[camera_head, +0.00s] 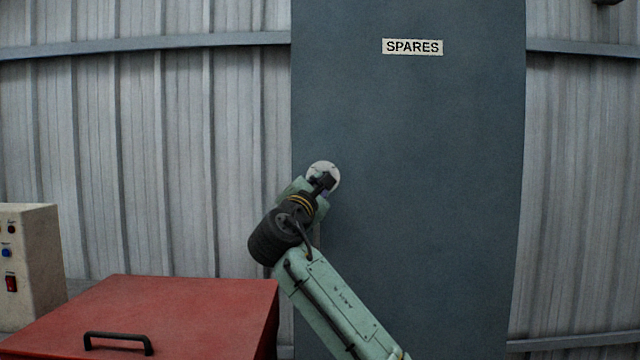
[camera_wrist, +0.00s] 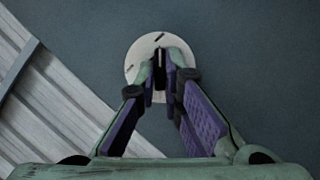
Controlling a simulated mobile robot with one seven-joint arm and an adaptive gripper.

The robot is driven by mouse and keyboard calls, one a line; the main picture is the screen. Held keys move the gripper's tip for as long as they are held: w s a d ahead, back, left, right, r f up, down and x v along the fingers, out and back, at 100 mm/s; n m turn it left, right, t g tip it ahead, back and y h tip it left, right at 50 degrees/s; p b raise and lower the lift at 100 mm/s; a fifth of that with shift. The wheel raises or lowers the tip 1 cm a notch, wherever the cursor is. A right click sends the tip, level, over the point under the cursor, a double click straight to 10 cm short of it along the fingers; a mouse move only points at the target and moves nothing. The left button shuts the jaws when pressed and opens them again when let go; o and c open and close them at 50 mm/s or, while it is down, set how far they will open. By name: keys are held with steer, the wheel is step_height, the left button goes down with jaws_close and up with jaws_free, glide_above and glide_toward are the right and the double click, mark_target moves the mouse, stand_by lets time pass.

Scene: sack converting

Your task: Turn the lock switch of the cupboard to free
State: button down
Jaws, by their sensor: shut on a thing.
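The cupboard (camera_head: 430,200) is a tall dark blue-grey door front with a "SPARES" label; its surface also fills much of the wrist view (camera_wrist: 240,50). The lock switch has a round pale plate (camera_head: 318,167) near the door's left edge, and the plate shows in the wrist view (camera_wrist: 143,50) with dark marks on it. My gripper (camera_wrist: 161,72) is at the plate with its fingers closed together on the switch's knob, which the fingertips mostly hide. In the head view my gripper (camera_head: 325,182) covers the plate's lower part.
A red chest (camera_head: 180,300) with a black handle stands at the lower left, below the arm. A beige control box (camera_head: 30,255) with buttons is at the far left. Corrugated wall (camera_head: 160,150) with a horizontal rail lies behind. The door front right of my arm is clear.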

stand_by(0.3)
steer(key=c, duration=1.7)
jaws_free()
steer(key=v, duration=1.2)
